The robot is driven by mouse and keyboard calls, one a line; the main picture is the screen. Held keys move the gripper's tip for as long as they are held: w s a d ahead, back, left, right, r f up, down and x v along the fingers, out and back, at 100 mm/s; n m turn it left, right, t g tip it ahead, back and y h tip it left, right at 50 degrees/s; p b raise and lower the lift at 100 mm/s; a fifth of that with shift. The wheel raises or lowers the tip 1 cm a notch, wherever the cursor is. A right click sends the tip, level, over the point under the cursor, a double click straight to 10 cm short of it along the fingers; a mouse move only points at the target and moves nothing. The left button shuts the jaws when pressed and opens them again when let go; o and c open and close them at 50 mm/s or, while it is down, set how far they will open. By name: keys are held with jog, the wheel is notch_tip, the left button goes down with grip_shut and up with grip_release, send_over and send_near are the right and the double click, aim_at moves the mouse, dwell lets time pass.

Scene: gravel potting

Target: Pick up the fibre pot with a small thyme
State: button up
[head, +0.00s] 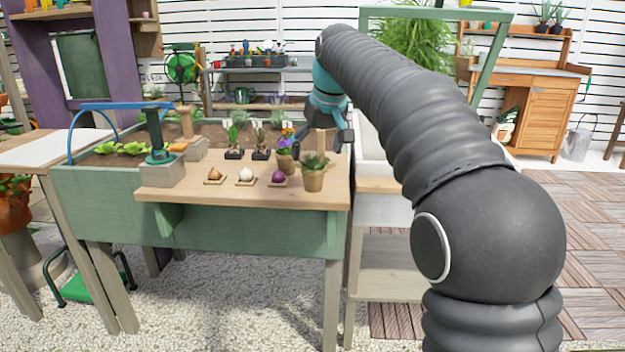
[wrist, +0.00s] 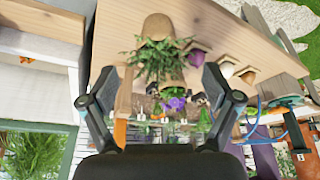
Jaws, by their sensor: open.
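The fibre pot (head: 313,182) with a small green leafy plant, which looks like the thyme, stands upright at the right front of the wooden shelf. In the wrist view the fibre pot (wrist: 157,26) is near the top, its foliage spreading below it. My gripper (head: 326,140) is above and behind that pot, fingers spread, holding nothing. In the wrist view my gripper (wrist: 161,78) is open, with the foliage and a purple-flowered pot (wrist: 170,88) showing between and beyond the fingers. That flowered pot (head: 285,164) stands just behind and left of the fibre pot.
Three bulbs on small trays, including a purple one (head: 278,177), lie left of the pot on the shelf (head: 235,192). Two small black pots (head: 234,154) stand behind. A green-topped tool in a grey block (head: 161,174) is at the left. A white-sided stand (head: 390,208) is right.

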aim_at(313, 167)
jog(key=shift+b+x, duration=0.45)
jog(key=shift+x, duration=2.95)
jog(key=shift+w+r, duration=0.1)
jog(key=shift+w, duration=0.1)
jog(key=c, duration=1.3)
